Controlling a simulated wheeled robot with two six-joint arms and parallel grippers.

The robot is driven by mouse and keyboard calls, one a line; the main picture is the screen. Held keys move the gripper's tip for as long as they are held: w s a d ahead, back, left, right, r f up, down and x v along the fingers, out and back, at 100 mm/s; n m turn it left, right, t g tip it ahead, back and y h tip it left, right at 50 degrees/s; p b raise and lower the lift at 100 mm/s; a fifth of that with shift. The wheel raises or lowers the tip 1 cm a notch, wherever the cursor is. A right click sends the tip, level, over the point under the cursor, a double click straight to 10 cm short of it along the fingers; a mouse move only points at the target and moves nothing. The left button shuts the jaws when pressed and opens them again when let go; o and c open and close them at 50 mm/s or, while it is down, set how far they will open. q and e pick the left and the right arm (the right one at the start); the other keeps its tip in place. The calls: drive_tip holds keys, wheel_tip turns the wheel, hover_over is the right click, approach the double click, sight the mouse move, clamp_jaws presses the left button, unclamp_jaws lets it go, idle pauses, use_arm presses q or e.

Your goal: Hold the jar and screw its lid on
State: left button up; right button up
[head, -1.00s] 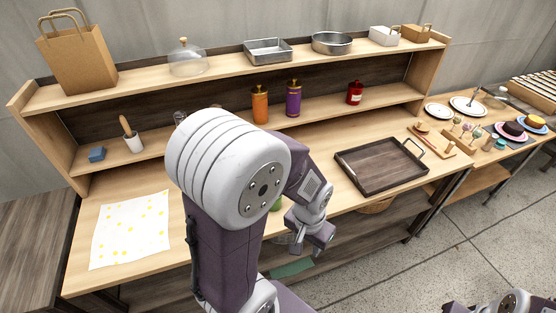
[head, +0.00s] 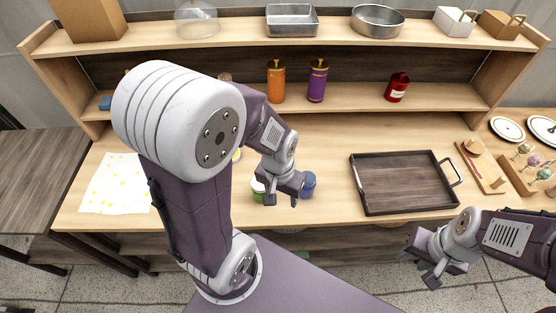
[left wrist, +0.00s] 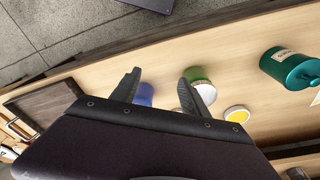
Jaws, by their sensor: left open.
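A blue jar (head: 308,186) and a green jar (head: 258,188) stand near the table's front edge. My left gripper (head: 281,201) is open and empty above the table between them. In the left wrist view the blue jar (left wrist: 144,94) and the green jar (left wrist: 203,83), with a pale top, show by its fingertips (left wrist: 160,80). A yellow disc with a white rim (left wrist: 237,114), perhaps a lid, lies close by. Which jar goes with it I cannot tell. My right gripper (head: 420,272) is open and empty, off the table's front edge.
A dark tray (head: 405,185) lies to the right on the table. A teal canister (left wrist: 290,68) stands near the jars. Orange (head: 276,82), purple (head: 317,82) and red (head: 397,88) containers stand on the shelf behind. A spotted cloth (head: 115,185) lies at left.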

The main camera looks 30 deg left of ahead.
use_arm(q)
drive_tip(key=o, duration=0.5)
drive_tip(key=w, duration=0.2)
drive_tip(key=w+n, duration=0.1)
drive_tip(key=shift+w+a+r, duration=0.1)
drive_tip(key=shift+a+r, duration=0.15)
drive_tip(key=shift+a, duration=0.15)
drive_tip(key=w+a+f+n, duration=0.1)
drive_tip(key=w+a+n, duration=0.2)
drive_tip(key=w, duration=0.2)
drive_tip(key=w+a+f+n+p, duration=0.1)
drive_tip(key=w+a+n, duration=0.1)
drive_tip(key=w, duration=0.3)
drive_tip(key=w+a+f+n+g+p, duration=0.1)
drive_tip(key=w+a+n, duration=0.2)
drive_tip(key=w+a, duration=0.1)
drive_tip(key=shift+w+a+f+n, duration=0.15)
drive_tip(key=shift+w+a+n, duration=0.2)
drive_tip(key=shift+w, duration=0.4)
use_arm(e)
drive_tip(key=shift+w+d+r, duration=0.1)
drive_tip(key=shift+w+r, duration=0.05)
drive_tip(key=shift+r, duration=0.35)
drive_tip(key=shift+w+d+r, duration=0.1)
drive_tip(key=shift+w+r, duration=0.05)
drive_tip(key=shift+r, duration=0.3)
